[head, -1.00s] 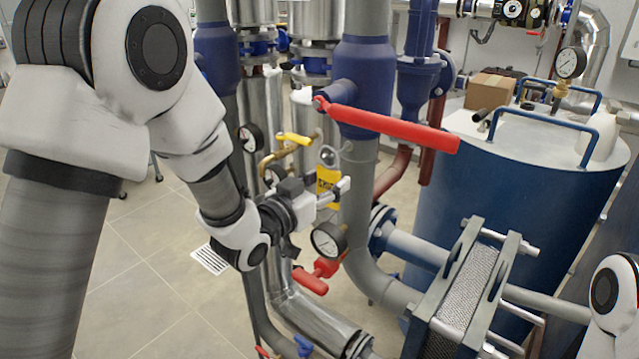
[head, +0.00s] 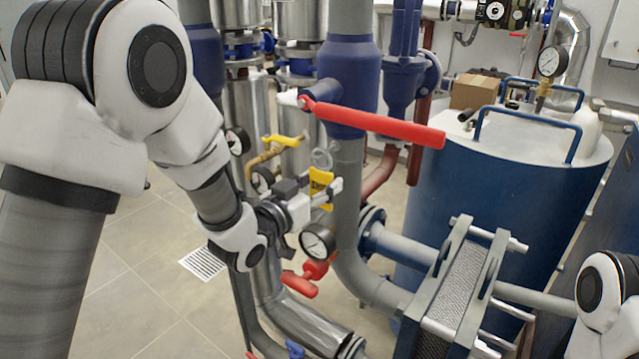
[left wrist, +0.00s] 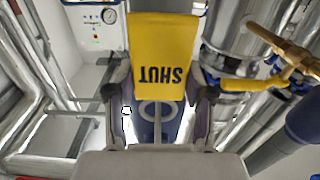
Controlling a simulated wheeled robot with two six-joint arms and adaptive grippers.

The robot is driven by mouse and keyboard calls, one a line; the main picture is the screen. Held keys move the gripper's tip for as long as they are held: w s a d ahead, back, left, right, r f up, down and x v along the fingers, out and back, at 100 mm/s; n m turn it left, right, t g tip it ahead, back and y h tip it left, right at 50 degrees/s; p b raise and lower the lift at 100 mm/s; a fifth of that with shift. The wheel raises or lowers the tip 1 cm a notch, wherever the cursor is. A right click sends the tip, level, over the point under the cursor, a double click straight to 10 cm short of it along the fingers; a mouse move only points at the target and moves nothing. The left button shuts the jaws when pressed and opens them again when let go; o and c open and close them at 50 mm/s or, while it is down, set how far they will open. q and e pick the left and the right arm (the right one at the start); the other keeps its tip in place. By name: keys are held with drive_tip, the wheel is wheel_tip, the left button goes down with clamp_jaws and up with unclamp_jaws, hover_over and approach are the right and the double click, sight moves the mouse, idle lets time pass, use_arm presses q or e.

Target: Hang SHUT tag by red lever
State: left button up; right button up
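The yellow SHUT tag (head: 318,190) is in my left gripper (head: 324,196), left of the grey vertical pipe. A pale ring (head: 322,157) stands above the tag. In the left wrist view the tag (left wrist: 162,58) shows its lettering upside down, with the fingers at its two side edges and a ring (left wrist: 157,111) between them. A long red lever (head: 378,124) sticks out to the right from the blue valve, above and right of the tag. A smaller red handle (head: 300,284) is below the gripper. My right gripper is out of view; only part of that arm shows at lower right.
A pressure gauge (head: 317,241) is just below the left gripper. A yellow-handled valve (head: 285,140) is close to its left. The plate exchanger (head: 455,300) and blue tank (head: 500,190) stand to the right. Open floor (head: 130,270) lies at left.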

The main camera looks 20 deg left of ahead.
use_arm(q)
drive_tip(key=o, duration=0.5)
drive_tip(key=v, duration=0.8)
drive_tip(key=s+a+f+n+g+y, duration=0.15)
drive_tip(key=s+f+g, duration=0.25)
drive_tip(key=f, duration=0.9)
drive_tip(key=s+a+f+n+g+y, duration=0.1)
drive_tip(key=s+f+g+y, duration=0.2)
drive_tip(key=f, duration=1.1)
drive_tip(key=s+a+f+n+g+y+b, duration=0.1)
drive_tip(key=s+a+f+g+b, duration=0.2)
drive_tip(key=s+f+g, duration=0.7)
drive_tip(key=s+f, duration=0.9)
drive_tip(key=s, duration=0.4)
drive_tip(key=shift+n, duration=0.35)
